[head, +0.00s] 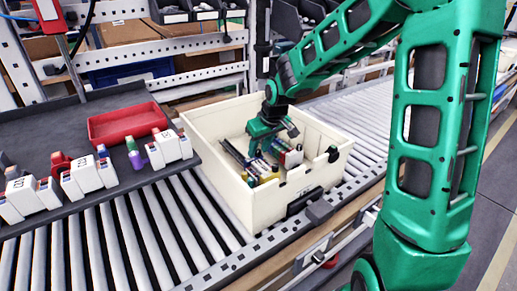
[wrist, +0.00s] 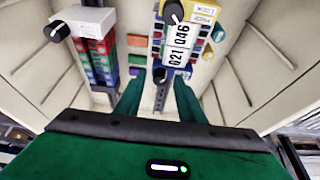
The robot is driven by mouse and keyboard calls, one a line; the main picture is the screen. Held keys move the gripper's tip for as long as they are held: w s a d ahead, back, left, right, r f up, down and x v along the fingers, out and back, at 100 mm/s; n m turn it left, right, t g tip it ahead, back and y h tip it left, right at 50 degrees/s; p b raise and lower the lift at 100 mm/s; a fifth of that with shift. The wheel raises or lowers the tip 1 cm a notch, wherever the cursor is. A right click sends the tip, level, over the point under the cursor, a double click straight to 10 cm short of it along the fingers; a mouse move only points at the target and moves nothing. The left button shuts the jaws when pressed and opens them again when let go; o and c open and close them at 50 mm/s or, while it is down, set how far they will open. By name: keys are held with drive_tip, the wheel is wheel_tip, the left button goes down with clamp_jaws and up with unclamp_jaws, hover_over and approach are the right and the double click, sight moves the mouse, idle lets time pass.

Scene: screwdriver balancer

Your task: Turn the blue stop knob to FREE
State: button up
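I cannot make out a blue stop knob or the word FREE in either view. My green gripper (head: 258,148) reaches down into a cream crate (head: 225,207) on the roller conveyor, above the parts inside. In the wrist view its two fingers (wrist: 158,95) stand apart, with no object clearly held between them.
Coloured blocks (wrist: 100,60) lie in the crate. A dark tray (head: 40,135) at the left holds a red bin (head: 127,123) and several white units (head: 85,176). A dark block (head: 319,211) stands by the crate's front right. Rollers in front are clear.

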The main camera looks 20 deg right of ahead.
clamp_jaws()
drive_tip(key=m, duration=0.1)
drive_tip(key=m+h, duration=0.1)
drive_tip(key=m, duration=0.2)
drive_tip(key=shift+a+h, duration=0.25)
drive_tip(key=shift+h, duration=0.05)
drive_tip(key=m+h, duration=0.1)
drive_tip(key=m, duration=0.1)
drive_tip(key=m+h, duration=0.1)
drive_tip(key=m, duration=0.2)
drive_tip(key=shift+w+a, duration=0.1)
drive_tip(key=shift+a, duration=0.05)
drive_tip(key=m, duration=0.2)
drive_tip(key=m+g+h, duration=0.1)
drive_tip(key=m, duration=0.1)
drive_tip(key=shift+w+a+m+g, duration=0.1)
drive_tip(key=shift+m+g, duration=0.2)
drive_tip(key=shift+m, duration=0.1)
drive_tip(key=shift+w+m+g+h, duration=0.1)
drive_tip(key=shift+m+g+h, duration=0.45)
drive_tip(key=shift+m, duration=1.45)
drive_tip(key=shift+g, duration=0.25)
